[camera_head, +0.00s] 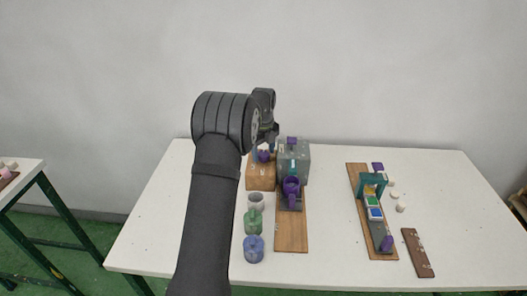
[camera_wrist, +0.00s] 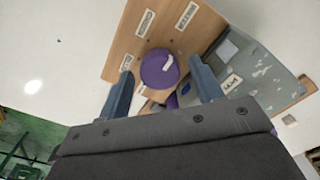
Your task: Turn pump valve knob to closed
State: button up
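The pump valve knob (camera_wrist: 160,68) is a round purple knob with a small white mark on its right side. It sits on a wooden block (camera_wrist: 126,48), with small white labels beside it, too blurred to read surely. In the head view the knob (camera_head: 264,156) shows small, just below my gripper (camera_head: 265,148). In the wrist view my gripper (camera_wrist: 161,70) is open, its two blue-grey fingers standing on either side of the knob with a gap at each side. I cannot tell how far above the knob the fingertips are.
White, green (camera_head: 253,222) and blue (camera_head: 253,249) pots stand in front left. A teal-arched board (camera_head: 372,183) lies to the right; the table between is clear.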

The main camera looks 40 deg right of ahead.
jog(key=c, duration=0.9)
jog(key=shift+o, duration=0.2)
